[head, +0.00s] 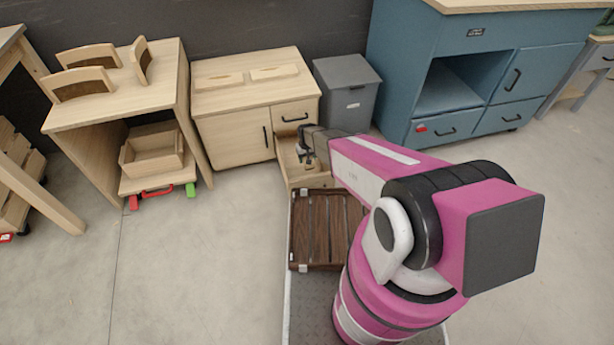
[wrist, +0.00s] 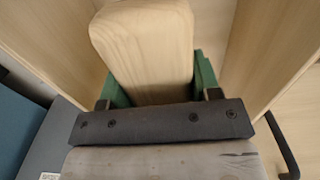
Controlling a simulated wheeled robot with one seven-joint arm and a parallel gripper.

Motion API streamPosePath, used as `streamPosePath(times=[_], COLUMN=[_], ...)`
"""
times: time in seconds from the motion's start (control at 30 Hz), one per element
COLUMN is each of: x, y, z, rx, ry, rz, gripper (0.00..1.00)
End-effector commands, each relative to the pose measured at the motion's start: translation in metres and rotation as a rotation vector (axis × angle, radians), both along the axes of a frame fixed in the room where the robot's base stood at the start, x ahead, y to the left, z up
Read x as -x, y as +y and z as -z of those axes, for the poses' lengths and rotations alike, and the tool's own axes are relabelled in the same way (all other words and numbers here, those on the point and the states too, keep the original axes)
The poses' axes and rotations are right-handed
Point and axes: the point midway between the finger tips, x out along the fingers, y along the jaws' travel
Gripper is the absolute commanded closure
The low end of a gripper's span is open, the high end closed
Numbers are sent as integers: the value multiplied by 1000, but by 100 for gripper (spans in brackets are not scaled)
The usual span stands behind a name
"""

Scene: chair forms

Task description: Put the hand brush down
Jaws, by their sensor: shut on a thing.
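The hand brush (wrist: 145,45) shows in the wrist view as a pale wooden body with rounded corners; no bristles are visible. My gripper (wrist: 157,84) has green fingers, one on each side of the brush, and is shut on it. Pale wooden walls stand on both sides of the brush. In the head view my gripper (head: 304,152) is at the pulled-out lower drawer (head: 306,182) of the light wooden cabinet (head: 228,130). The brush is too small or hidden to make out there. Whether the brush touches the drawer bottom I cannot tell.
A grey bin (head: 347,92) stands right of the cabinet, beside a blue workbench (head: 405,75). A wooden table (head: 115,100) with chair parts stands left. A dark slatted crate (head: 325,230) lies close in front of the drawer.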

Motion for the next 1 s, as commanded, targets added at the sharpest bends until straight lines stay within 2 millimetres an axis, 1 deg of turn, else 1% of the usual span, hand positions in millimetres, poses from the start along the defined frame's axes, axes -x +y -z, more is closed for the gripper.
streamPosePath(times=[0.17,0.3,0.4,0.57,0.73,0.83,1.0], x=[0,-1,-1,0,-1,0,1], y=[1,1,1,1,1,1,0], z=[21,46,60,72,95,102,102], rx=[1,1,0,0,1,0,0], ry=[2,2,1,0,2,0,0], rz=[-1,-1,-1,-1,-1,-1,-1], gripper=[62,62,62,62,62,62,62])
